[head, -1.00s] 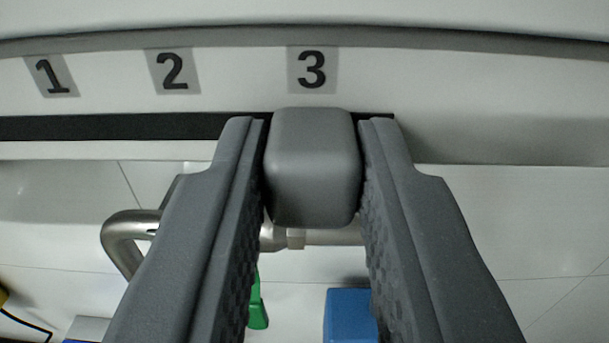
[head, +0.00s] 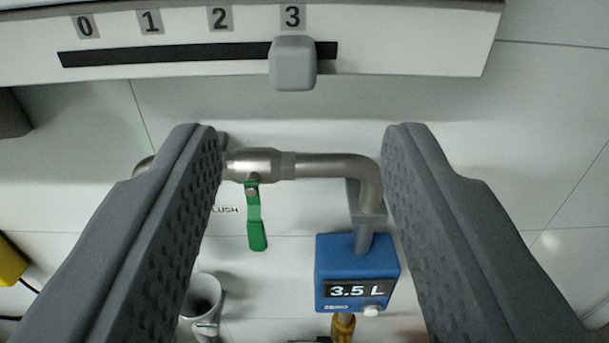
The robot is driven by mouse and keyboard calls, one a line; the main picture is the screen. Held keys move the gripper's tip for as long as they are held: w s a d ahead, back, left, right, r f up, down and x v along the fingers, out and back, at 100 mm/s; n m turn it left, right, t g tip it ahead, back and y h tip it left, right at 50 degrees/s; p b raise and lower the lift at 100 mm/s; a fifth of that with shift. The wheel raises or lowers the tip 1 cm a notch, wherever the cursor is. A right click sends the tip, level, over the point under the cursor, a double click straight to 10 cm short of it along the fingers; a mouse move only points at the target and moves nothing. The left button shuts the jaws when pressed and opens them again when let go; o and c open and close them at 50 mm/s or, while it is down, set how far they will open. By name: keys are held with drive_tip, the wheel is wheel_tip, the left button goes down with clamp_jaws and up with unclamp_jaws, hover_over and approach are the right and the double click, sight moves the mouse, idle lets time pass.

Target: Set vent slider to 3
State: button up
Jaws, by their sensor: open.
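The vent slider's grey knob (head: 293,64) sits in a black slot (head: 160,55) on a white panel, directly below the label 3 (head: 292,16). The labels 0 (head: 85,26), 1 (head: 150,21) and 2 (head: 220,17) run to its left. A short bit of slot shows to the right of the knob. My gripper (head: 304,135) is open and empty, its fingers wide apart. The fingertips are below the knob in the picture and apart from it.
Below the panel, a metal pipe (head: 325,165) with a green lever (head: 254,215) runs between my fingers in the picture. A blue meter (head: 357,272) reads 3.5 L. A white cup (head: 203,300) is at lower left, with a yellow object (head: 10,262) at the left edge.

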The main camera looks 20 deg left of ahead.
drive_tip(key=shift+b+v, duration=0.5)
drive_tip(key=shift+v, duration=1.75)
drive_tip(key=shift+a+r, duration=0.1)
drive_tip(key=s+a+r+g, duration=0.1)
drive_tip(key=a+r, duration=0.2)
drive_tip(key=a, duration=0.6)
drive_tip(key=a+r+m, duration=0.1)
drive_tip(key=a+r, duration=0.2)
drive_tip(key=a, duration=0.7)
drive_tip(key=s+a+r+m+g, duration=0.1)
drive_tip(key=a+r, duration=0.2)
drive_tip(key=a, duration=0.6)
drive_tip(key=shift+s+a+r+g, duration=0.3)
drive_tip(key=shift+s, duration=0.1)
drive_tip(key=s+a+f+m+t+h, duration=0.1)
drive_tip(key=s+a+f+m+h, duration=0.15)
drive_tip(key=s+a+h, duration=0.65)
wheel_tip(320, 180, down, 12)
drive_tip(key=s+d+y+b, duration=0.2)
drive_tip(key=b, duration=0.9)
drive_tip(key=shift+y, duration=0.4)
